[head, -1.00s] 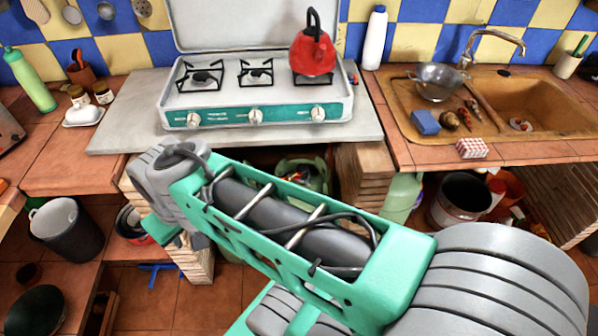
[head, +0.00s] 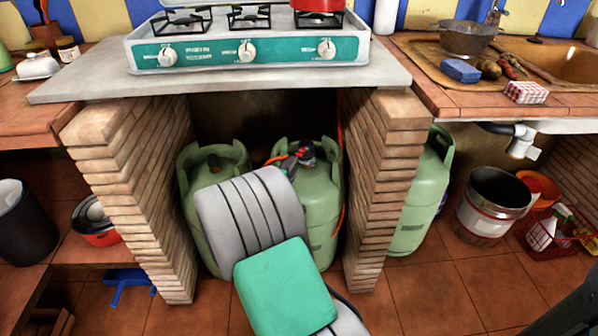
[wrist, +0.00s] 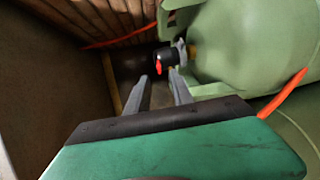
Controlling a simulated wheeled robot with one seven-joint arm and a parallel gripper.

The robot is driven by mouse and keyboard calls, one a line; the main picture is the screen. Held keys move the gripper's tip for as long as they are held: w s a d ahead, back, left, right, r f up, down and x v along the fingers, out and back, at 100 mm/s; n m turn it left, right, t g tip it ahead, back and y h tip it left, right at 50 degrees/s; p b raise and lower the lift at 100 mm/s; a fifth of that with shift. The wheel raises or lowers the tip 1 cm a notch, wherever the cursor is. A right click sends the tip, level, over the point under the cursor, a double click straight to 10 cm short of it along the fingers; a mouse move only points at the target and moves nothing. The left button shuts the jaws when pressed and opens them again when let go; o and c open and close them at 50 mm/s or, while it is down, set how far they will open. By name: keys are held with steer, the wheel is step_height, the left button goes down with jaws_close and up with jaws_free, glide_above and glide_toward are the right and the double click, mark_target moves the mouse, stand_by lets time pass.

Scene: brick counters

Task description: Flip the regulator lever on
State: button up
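In the wrist view the regulator (wrist: 165,54) is a dark fitting on a green gas bottle (wrist: 242,45). Its small red lever (wrist: 158,68) sticks out. My gripper (wrist: 159,79) is open, its two grey fingers apart, with the lever just beyond and between the tips in the picture. Whether a finger touches it I cannot tell. In the head view the regulator (head: 305,151) sits on top of the right bottle (head: 322,210) under the stove. My arm covers part of the bottles and mostly hides my gripper there.
Brick pillars (head: 130,190) and (head: 385,180) flank the bottle niche, with a counter slab (head: 230,88) above. An orange hose (wrist: 284,94) runs beside the bottle. Another green bottle (head: 420,200) stands outside the right pillar. Tiled floor (head: 430,290) is free in front.

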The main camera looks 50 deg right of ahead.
mark_target(300, 155)
steer(key=r+b+x, duration=0.1)
steer(key=b+x, duration=0.1)
steer(key=x, duration=0.5)
steer(key=shift+f, duration=0.4)
jaws_close()
